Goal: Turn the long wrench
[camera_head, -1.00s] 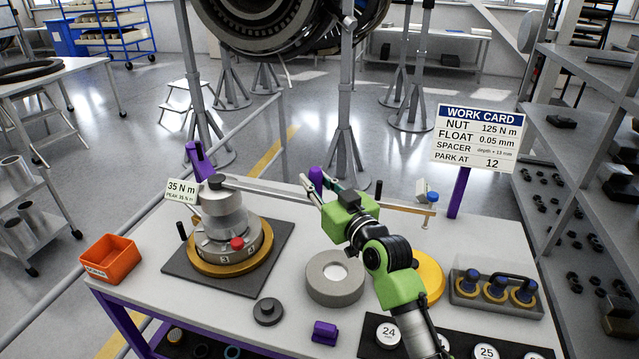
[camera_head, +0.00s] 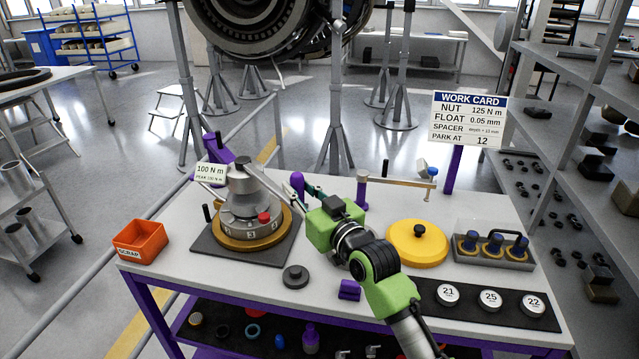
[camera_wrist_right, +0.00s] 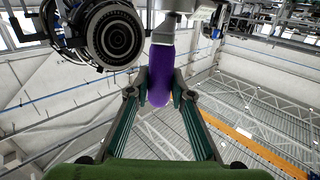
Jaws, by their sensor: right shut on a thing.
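The long wrench (camera_head: 270,182) lies across the top of the grey fixture (camera_head: 246,200), pointing right and slightly toward the front. Its upright purple handle (camera_head: 297,183) stands at the right end. My right gripper (camera_head: 296,190) is shut on this handle. The right wrist view also shows the purple handle (camera_wrist_right: 160,78) between the two fingers. The torque readout (camera_head: 211,173) at the fixture shows 100 N m. A red knob (camera_head: 264,217) sits on the fixture's front. My left gripper is not in view.
The work card (camera_head: 468,120) reads NUT 125 N m. An orange scrap bin (camera_head: 140,242) stands at the bench's left. A yellow lid (camera_head: 417,245), a tray of blue-topped parts (camera_head: 495,243) and numbered discs (camera_head: 490,299) lie at right. A small black knob (camera_head: 295,276) lies in front.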

